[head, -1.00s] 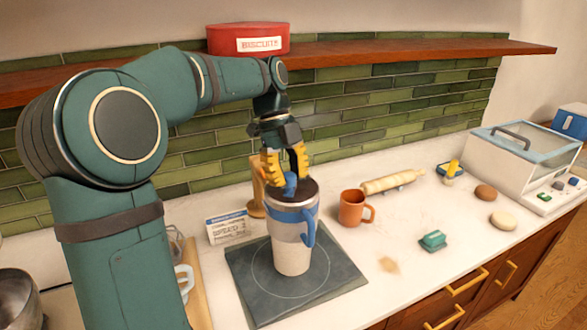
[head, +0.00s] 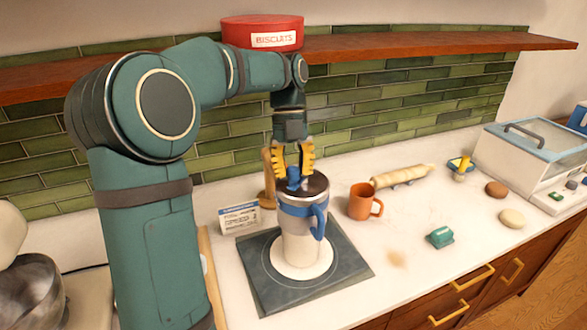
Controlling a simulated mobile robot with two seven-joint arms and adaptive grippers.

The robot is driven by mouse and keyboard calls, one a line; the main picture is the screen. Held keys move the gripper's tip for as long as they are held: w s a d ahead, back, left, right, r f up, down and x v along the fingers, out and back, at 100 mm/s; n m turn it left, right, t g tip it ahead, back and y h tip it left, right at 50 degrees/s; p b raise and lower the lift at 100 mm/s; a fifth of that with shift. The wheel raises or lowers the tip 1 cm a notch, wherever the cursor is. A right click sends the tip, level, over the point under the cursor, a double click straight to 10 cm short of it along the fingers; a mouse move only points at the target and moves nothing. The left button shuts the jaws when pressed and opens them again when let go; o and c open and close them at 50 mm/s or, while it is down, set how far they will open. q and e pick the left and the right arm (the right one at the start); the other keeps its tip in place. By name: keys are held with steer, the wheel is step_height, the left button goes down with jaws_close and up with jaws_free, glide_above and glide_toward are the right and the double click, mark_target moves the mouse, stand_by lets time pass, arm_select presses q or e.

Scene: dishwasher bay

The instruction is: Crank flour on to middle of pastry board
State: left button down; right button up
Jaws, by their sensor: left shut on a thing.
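The flour sifter (head: 300,224) is a pale cup with blue bands, a blue side handle on its right and a dark top. It is upright over the middle of the dark square pastry board (head: 262,290). A round white patch of flour (head: 287,271) lies on the board around the foot of the pale column below the sifter. I cannot tell whether that column is the sifter's body or falling flour. My left gripper (head: 293,179), with yellow fingers, points down and is shut on the blue crank knob (head: 293,175) on top. My right gripper is not in view.
An orange mug (head: 359,203) stands close right of the sifter. A rolling pin (head: 401,176), a teal block (head: 440,237) and two dough-like rounds lie further right. A card (head: 239,218) and a wooden stand are behind the board. The front right counter is mostly clear.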

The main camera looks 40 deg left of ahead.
arm_select(q)
steer(key=c, duration=0.7)
jaws_free()
steer(key=shift+v, duration=3.75)
